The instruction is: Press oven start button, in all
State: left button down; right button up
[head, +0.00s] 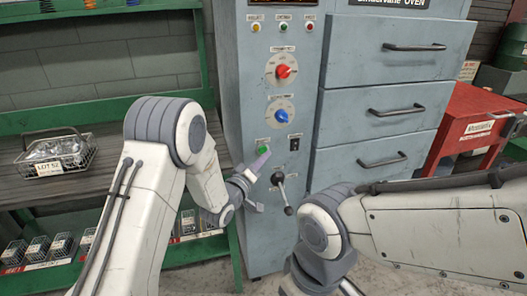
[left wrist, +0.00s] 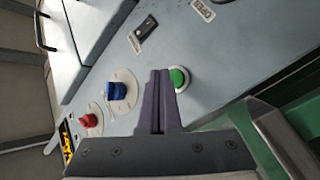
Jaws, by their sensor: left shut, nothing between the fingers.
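The oven (head: 399,60) is a blue-grey cabinet with a control panel on its left side. The green start button (head: 264,149) sits low on the panel, and it also shows in the left wrist view (left wrist: 178,78). My left gripper (head: 265,157) is shut and empty, with its fingertips right at the green button. In the left wrist view the purple-grey fingers (left wrist: 158,80) are together, just beside the button. I cannot tell whether they touch it. My right arm comes in from the right, and its gripper is out of view.
The panel has a red knob (head: 284,71), a blue knob (head: 281,111), a black switch (head: 295,142) and a black lever (head: 284,192) below the button. A wire basket (head: 58,155) stands on the green shelf at left. A red cart (head: 468,125) stands at right.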

pick_arm(q)
jog(key=shift+w, duration=0.15)
jog(key=shift+w+a, duration=0.15)
jog(key=shift+w, duration=0.1)
jog(key=shift+w+a, duration=0.1)
jog(key=shift+w, duration=0.3)
dwell(0.7)
dwell(0.3)
jog(key=shift+s+d+b, duration=0.25)
jog(key=shift+s+b, duration=0.1)
jog(key=shift+s, duration=0.45)
jog(key=shift+s, duration=0.1)
jog(key=shift+s+d+b, duration=0.15)
jog(key=shift+s+d, duration=0.1)
jog(key=shift+s, duration=0.5)
jog(key=shift+s+d+b, duration=0.15)
jog(key=shift+s+d, duration=0.1)
jog(key=shift+s, duration=0.5)
jog(key=shift+s+d+b, duration=0.15)
jog(key=shift+s+d, duration=0.1)
jog(key=shift+s, duration=0.5)
jog(key=shift+d, duration=0.1)
